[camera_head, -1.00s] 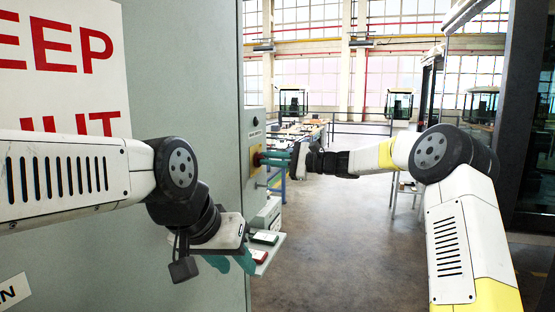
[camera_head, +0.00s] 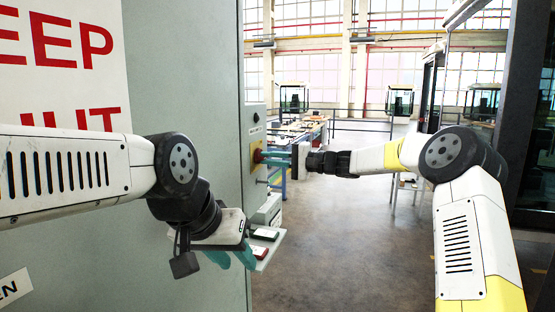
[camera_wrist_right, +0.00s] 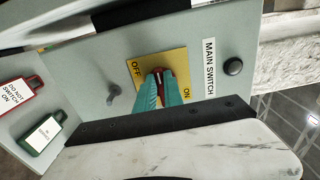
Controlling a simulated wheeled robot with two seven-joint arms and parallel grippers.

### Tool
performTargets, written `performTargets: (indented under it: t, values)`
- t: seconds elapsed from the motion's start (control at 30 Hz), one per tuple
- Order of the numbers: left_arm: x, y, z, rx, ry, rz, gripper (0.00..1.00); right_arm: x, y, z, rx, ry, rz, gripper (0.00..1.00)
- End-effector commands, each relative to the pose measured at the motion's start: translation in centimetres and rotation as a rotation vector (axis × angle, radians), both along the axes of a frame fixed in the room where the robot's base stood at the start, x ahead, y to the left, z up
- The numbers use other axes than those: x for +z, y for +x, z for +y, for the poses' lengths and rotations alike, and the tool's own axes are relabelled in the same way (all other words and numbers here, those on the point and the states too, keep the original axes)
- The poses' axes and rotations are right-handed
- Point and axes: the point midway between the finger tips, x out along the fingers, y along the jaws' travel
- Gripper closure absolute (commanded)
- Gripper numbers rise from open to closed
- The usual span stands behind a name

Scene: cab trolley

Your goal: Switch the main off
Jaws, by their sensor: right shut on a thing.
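The main switch has a red handle (camera_wrist_right: 160,76) on a yellow plate (camera_wrist_right: 176,60) marked OFF and ON, beside a MAIN SWITCH label (camera_wrist_right: 209,67). My right gripper (camera_head: 268,158) is shut on the red handle; its teal fingers also show in the right wrist view (camera_wrist_right: 160,91). The fingers cover much of the handle, so I cannot tell which mark it points to. In the head view the yellow plate (camera_head: 255,150) is on the cabinet's narrow side. My left gripper (camera_head: 231,259) hangs low in front of the cabinet, its teal fingers apart and empty.
A small shelf (camera_head: 262,265) below the switch holds a red item (camera_head: 259,251) and a green item (camera_head: 265,234). The right wrist view shows a red DO NOT SWITCH ON tag (camera_wrist_right: 18,94) and a green one (camera_wrist_right: 40,134). A black knob (camera_wrist_right: 233,66) is beside the label. Floor behind is open.

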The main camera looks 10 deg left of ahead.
Motion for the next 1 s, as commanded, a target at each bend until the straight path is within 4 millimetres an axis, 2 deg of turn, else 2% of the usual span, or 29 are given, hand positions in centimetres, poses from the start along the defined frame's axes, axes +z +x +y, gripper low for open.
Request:
performTargets:
  t: [0.43, 0.47, 0.53, 0.57, 0.87, 1.0]
  values:
    - [0.0, 0.0, 0.0, 0.0, 0.0, 0.0, 0.64, -0.1, 0.0, 0.0, 0.0, -0.004, -0.01, 1.0]
    - [0.0, 0.0, 0.0, 0.0, 0.0, 0.0, 0.64, -0.1, 0.0, 0.0, 0.0, -0.004, -0.01, 0.82]
    - [0.0, 0.0, 0.0, 0.0, 0.0, 0.0, 0.64, -0.1, 0.0, 0.0, 0.0, -0.004, -0.009, 0.68]
    - [0.0, 0.0, 0.0, 0.0, 0.0, 0.0, 0.64, -0.1, 0.0, 0.0, 0.0, -0.004, -0.009, 0.66]
    - [0.0, 0.0, 0.0, 0.0, 0.0, 0.0, 0.64, -0.1, 0.0, -0.1, 0.0, -0.003, -0.009, 0.66]
    - [0.0, 0.0, 0.0, 0.0, 0.0, 0.0, 0.64, -0.1, -0.2, -1.4, -0.003, -0.003, -0.007, 0.66]
